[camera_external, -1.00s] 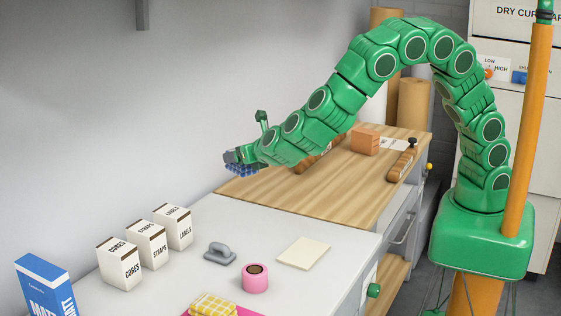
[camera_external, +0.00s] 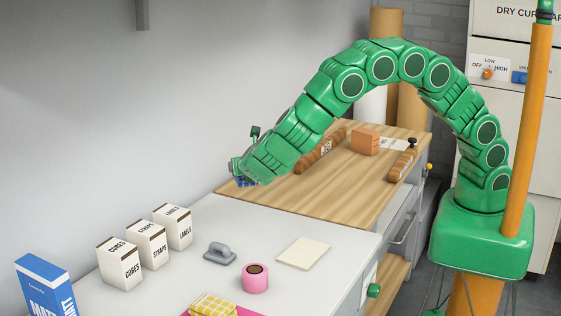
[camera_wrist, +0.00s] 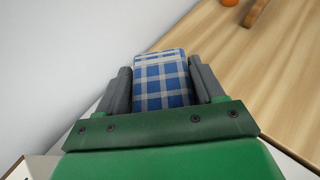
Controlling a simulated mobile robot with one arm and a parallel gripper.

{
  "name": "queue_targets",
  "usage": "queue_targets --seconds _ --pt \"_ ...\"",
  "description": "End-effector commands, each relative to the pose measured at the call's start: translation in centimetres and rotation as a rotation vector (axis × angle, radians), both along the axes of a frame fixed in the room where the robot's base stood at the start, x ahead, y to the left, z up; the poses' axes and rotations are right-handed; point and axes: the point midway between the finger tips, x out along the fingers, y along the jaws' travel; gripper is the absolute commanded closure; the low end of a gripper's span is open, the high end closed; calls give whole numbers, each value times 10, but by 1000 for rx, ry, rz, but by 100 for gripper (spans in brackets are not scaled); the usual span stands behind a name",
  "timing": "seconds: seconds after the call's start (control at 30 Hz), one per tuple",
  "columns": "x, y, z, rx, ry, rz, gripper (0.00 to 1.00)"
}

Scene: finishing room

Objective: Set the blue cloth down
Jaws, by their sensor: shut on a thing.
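The blue cloth (camera_wrist: 161,80) is a folded blue-and-white checked cloth, and it sits between the two grey fingers of my gripper (camera_wrist: 163,88) in the wrist view. In the external view my gripper (camera_external: 243,178) is at the far left end of the wooden worktop, near the wall, pointing down and left. Only a small blue patch of the cloth (camera_external: 246,184) shows below the fingers there. My gripper is shut on the cloth. I cannot tell whether the cloth touches the surface below.
The wooden worktop (camera_external: 345,190) has brush-like tools and an orange block (camera_external: 365,142). The white counter (camera_external: 320,230) holds several labelled boxes (camera_external: 147,246), a grey sander-like tool (camera_external: 220,252), a pink tape roll (camera_external: 255,278), a pale pad (camera_external: 303,253) and a yellow checked cloth (camera_external: 213,304).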

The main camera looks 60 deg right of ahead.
Motion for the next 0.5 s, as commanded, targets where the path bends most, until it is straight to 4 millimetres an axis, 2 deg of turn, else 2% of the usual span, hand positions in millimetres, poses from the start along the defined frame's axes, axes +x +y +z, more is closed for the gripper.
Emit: queue_targets --seconds 0.33,0.5 --pt "39 16 -20 2 0 1 64" --pt "51 22 -35 3 0 2 64"
